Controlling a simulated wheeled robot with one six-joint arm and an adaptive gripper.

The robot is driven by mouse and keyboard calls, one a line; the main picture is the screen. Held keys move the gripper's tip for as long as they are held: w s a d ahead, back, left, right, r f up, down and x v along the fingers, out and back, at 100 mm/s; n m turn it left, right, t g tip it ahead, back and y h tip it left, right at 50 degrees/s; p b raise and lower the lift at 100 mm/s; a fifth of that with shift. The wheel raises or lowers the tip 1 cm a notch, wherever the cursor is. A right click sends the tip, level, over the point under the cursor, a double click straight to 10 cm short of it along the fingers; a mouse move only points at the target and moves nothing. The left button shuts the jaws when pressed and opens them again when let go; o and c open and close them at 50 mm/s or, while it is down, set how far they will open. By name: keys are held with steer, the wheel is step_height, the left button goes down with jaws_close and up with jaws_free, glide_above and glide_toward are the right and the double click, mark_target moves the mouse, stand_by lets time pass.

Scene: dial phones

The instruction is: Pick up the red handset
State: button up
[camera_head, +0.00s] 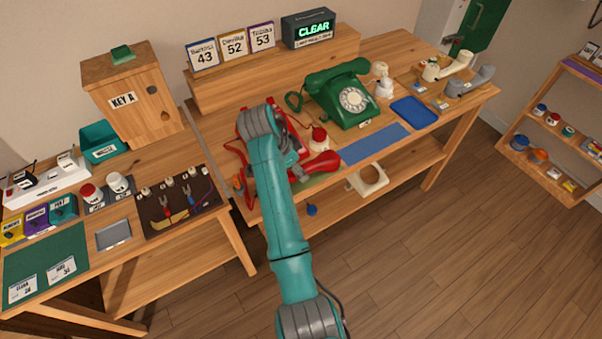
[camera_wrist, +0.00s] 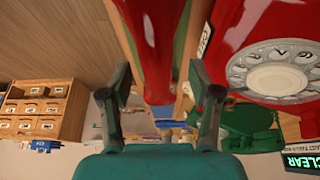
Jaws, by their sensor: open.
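The red telephone stands on the right-hand table in the head view, largely hidden behind my arm. The end of the red handset (camera_head: 322,163) shows to the right of my arm, near the table's front edge. In the wrist view the red handset (camera_wrist: 152,45) runs down the middle, between the two fingers of my gripper (camera_wrist: 160,95). The fingers are apart, with a visible gap to the handset on both sides. The red phone body with its pale dial (camera_wrist: 275,72) is at the right of that view. In the head view my gripper is hidden by my arm.
A green dial phone (camera_head: 340,95) stands right of the red one, with a blue mat (camera_head: 375,143) in front. A small red-topped item (camera_head: 319,138) stands close to the handset. The left table (camera_head: 130,225) holds a panel with cables and plugs. Floor is clear at front right.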

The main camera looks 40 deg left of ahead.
steer(key=shift+x, duration=1.95)
steer(key=shift+d, duration=0.15)
jaws_close()
